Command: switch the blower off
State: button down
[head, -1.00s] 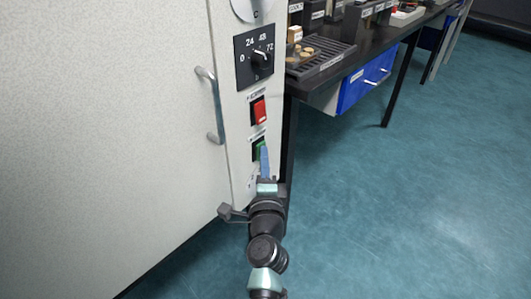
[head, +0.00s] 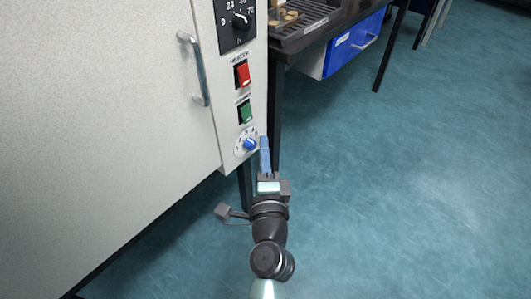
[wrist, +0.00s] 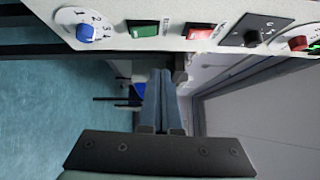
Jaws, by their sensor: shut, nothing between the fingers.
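A green rocker switch (head: 245,111) sits on the machine's narrow control panel, below a red rocker switch (head: 242,74) labelled as the heater. The green switch's label is too small to read, and I cannot tell which way it is tipped. Both switches also show in the wrist view, green (wrist: 143,29) and red (wrist: 199,32). My gripper (head: 264,141) is shut and empty. Its blue fingers stand just right of the panel's lower end, lower than the green switch and apart from it. In the wrist view the fingers (wrist: 160,73) point past the panel's edge.
A blue knob on a numbered dial (head: 249,144) is close left of my fingers. A black timer dial (head: 239,20) is above the switches. A metal door handle (head: 197,68) sticks out at left. A dark bench with a blue drawer (head: 353,42) stands behind. Floor at right is clear.

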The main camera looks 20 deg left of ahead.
jog(key=shift+v, duration=1.1)
jog(key=shift+r, duration=0.2)
jog(key=d+r+n+t, duration=0.25)
jog(key=r+n, duration=0.25)
jog(key=r, duration=0.9)
jog(key=d+r+n+t, duration=0.25)
jog(key=r+n, duration=0.35)
jog(key=r, duration=0.9)
jog(key=s+d+r+n+t+h, duration=0.1)
jog(key=s+d+r+t+h, duration=0.35)
jog(key=r, duration=0.55)
jog(key=s+d+r+n+t+h, duration=0.1)
jog(key=s+d+r+n+h, duration=0.15)
jog(key=s+d+r, duration=0.55)
notch_tip(320, 180, up, 35)
jog(key=w+a+p, duration=0.1)
jog(key=a+p, duration=0.1)
jog(key=p, duration=3.2)
jog(key=shift+w+a+f+m+h, duration=0.2)
jog(key=shift+w+a+m+h, duration=0.1)
jog(key=shift+m+h, duration=0.15)
